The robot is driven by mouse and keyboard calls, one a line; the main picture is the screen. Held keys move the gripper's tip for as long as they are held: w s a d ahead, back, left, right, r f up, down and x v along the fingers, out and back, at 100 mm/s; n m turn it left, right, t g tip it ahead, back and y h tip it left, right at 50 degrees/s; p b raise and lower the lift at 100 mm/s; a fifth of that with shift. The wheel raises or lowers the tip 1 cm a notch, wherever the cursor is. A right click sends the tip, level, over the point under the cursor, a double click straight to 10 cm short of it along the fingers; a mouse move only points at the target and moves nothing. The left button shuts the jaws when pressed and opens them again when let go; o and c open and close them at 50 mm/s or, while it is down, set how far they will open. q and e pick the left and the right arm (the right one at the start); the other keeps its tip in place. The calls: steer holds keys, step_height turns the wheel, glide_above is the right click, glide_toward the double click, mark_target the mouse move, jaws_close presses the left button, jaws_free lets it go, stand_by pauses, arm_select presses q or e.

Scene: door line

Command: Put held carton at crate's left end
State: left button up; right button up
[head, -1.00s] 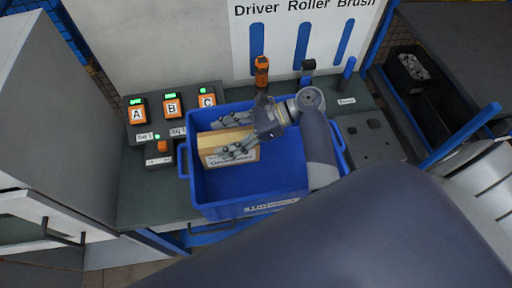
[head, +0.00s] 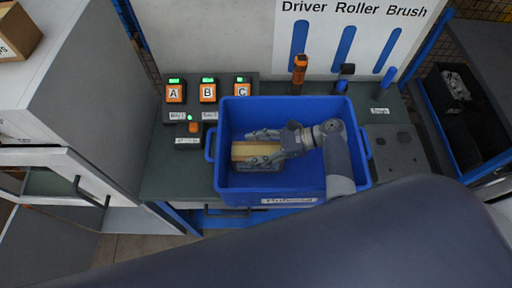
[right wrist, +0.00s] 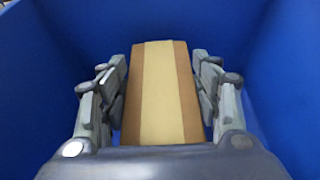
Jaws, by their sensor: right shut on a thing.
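The carton (head: 252,151) is a tan box with a paler band along it. It is inside the blue crate (head: 347,108), towards its left end, with a small gap to the left wall in the head view. My right gripper (head: 262,148) reaches in from the right and is shut on the carton, one finger along each side. In the right wrist view the carton (right wrist: 158,92) lies between the fingers with blue crate walls around it. I cannot tell whether the carton touches the crate floor. My left gripper is not in view.
Charger units marked A (head: 175,93), B (head: 208,91) and C (head: 241,89) stand behind the crate's left end. An orange driver (head: 299,70) stands behind the crate. A grey cabinet (head: 90,60) is at the left. The crate's right part holds only my arm.

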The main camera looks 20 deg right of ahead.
steer(key=o, duration=1.3)
steer(key=shift+f, duration=0.1)
steer(key=shift+c, duration=0.2)
steer(key=b+v, duration=0.3)
steer(key=v, duration=0.9)
steer(key=shift+r, duration=0.25)
